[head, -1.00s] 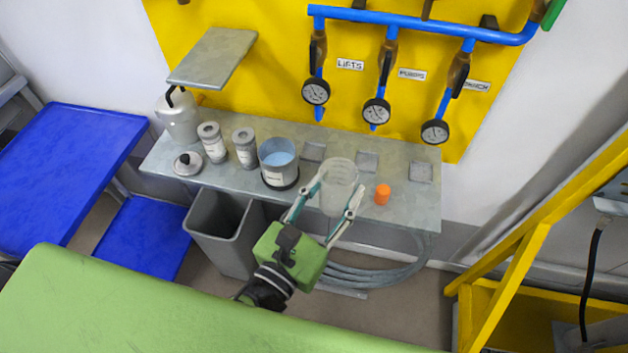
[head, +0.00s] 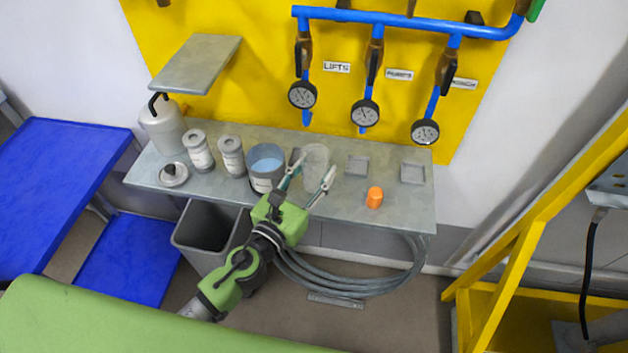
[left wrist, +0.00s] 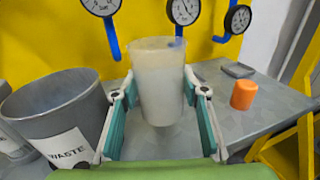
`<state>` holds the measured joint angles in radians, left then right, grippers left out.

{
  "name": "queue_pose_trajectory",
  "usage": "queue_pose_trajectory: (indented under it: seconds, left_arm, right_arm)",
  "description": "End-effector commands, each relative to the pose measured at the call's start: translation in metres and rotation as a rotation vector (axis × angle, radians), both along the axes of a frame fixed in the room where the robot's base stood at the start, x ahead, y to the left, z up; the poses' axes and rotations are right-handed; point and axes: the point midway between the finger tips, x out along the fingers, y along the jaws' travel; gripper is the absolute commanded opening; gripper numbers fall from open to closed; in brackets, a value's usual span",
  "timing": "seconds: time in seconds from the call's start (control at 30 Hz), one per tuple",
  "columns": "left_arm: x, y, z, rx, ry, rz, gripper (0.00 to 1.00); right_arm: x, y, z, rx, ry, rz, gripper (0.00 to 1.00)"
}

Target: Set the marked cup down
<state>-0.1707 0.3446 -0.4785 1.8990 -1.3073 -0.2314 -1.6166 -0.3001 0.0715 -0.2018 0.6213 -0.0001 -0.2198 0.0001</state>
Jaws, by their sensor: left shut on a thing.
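The marked cup (head: 315,163) is a translucent beaker over the grey bench. In the left wrist view the cup (left wrist: 158,85) stands upright between the fingers, with a small blue mark near its rim. My left gripper (head: 312,174) is shut on it. The cup overlaps the leftmost square pad (head: 295,156), which is partly hidden. I cannot tell whether its base touches the bench. Two more square pads, a middle one (head: 357,166) and a right one (head: 412,174), are bare. My right gripper is not in view.
A waste bucket (head: 264,182) with blue liquid stands close left of the cup; its label shows in the left wrist view (left wrist: 70,150). An orange cap (head: 375,197) sits to the right. Grey canisters (head: 198,152) stand at left. Gauges and blue pipes (head: 400,22) are behind.

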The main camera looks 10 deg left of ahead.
Motion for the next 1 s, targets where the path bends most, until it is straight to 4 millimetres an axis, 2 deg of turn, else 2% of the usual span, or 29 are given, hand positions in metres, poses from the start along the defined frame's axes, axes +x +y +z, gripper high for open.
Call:
queue_pose_trajectory:
  seconds: [0.03, 0.1, 0.57, 0.6, 1.0]
  left_arm:
    - [-0.001, 0.0, -0.015, -0.001, 0.003, 0.002, 0.16]
    - [-0.001, -0.001, -0.02, -0.001, 0.003, 0.001, 0.16]
    - [-0.001, 0.0, -0.026, 0.001, 0.002, 0.0, 0.16]
    - [-0.001, 0.0, -0.024, 0.001, 0.002, 0.0, 0.47]
    - [-0.001, 0.0, -0.02, 0.001, 0.002, 0.0, 0.47]
  right_arm:
    - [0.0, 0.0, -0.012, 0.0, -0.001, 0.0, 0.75]
    - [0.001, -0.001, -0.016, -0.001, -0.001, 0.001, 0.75]
    - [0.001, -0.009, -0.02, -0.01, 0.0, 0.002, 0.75]
    - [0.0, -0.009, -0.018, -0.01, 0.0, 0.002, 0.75]
    - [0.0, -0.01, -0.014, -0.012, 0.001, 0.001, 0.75]
